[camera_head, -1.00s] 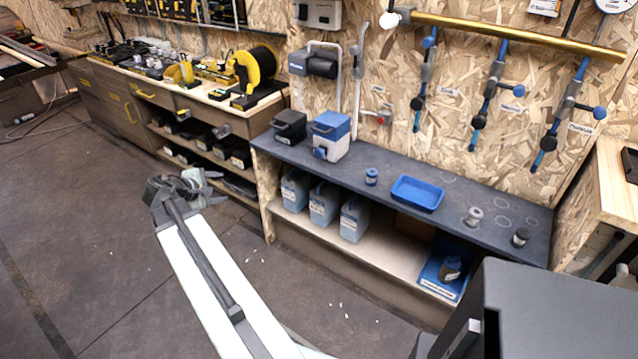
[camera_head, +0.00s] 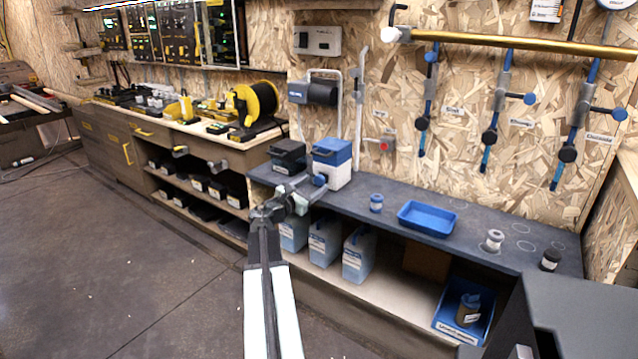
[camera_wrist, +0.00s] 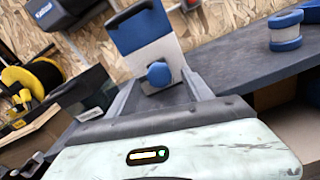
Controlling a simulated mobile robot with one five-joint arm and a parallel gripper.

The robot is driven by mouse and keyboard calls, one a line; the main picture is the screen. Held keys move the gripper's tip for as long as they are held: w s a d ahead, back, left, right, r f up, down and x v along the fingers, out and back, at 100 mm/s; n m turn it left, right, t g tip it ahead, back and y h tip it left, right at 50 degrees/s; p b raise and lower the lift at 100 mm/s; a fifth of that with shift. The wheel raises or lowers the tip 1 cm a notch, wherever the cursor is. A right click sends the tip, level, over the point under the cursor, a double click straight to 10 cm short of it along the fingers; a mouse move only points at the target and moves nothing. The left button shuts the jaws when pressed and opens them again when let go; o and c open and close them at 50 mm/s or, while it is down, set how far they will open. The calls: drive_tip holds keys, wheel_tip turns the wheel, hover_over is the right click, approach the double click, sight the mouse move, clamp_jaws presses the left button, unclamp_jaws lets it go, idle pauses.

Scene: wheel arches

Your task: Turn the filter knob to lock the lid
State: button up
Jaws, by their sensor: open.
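The filter box (camera_head: 340,178) is white with a blue lid (camera_head: 332,150) and stands on the dark bench top. Its round blue knob (camera_head: 320,180) is on the front face. In the wrist view, the knob (camera_wrist: 158,74) shows between the two fingers of my gripper (camera_wrist: 160,86), in front of the box. The blue lid (camera_wrist: 138,28) with its dark handle is above it. In the head view, my gripper (camera_head: 303,191) is at the front of the box, close to the knob. It is open and empty. I cannot tell whether the fingers touch the knob.
A black box (camera_head: 288,155) stands close on the left of the filter box. A small blue-and-white jar (camera_head: 376,203) and a blue tray (camera_head: 427,218) are to the right on the bench (camera_head: 480,253). Several blue-grey jugs (camera_head: 358,254) stand on the shelf below.

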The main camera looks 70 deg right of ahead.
sight(318, 182)
drive_tip(key=x, duration=0.3)
drive_tip(key=shift+d, duration=0.3)
clamp_jaws()
drive_tip(key=shift+s+d, duration=0.15)
drive_tip(key=shift+f, duration=0.1)
